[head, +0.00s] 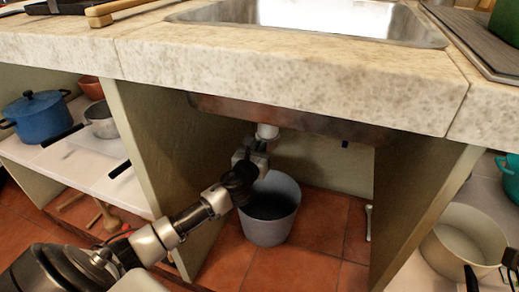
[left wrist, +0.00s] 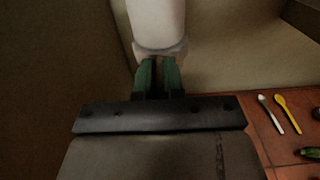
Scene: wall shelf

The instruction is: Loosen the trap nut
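A white trap pipe (head: 267,131) hangs under the sink basin (head: 300,20). In the left wrist view a white rounded piece with a ringed lower rim, apparently the trap nut (left wrist: 160,45), is at top centre. My left arm reaches into the cabinet, and my left gripper (head: 256,158) is just below the pipe. Its two green fingers (left wrist: 158,76) stand slightly apart, their tips close to the lower rim. I cannot tell whether they touch it. A dark and grey part at the lower right edge may be my right gripper (head: 512,260); its fingers are not clear.
A grey bucket (head: 270,225) stands on the tiled floor below the pipe. Cabinet side panels (head: 170,150) bound the space left and right. A wrench (head: 368,222) is by the right panel. A blue pot (head: 40,117) and a pale pot (head: 463,245) are in the side compartments.

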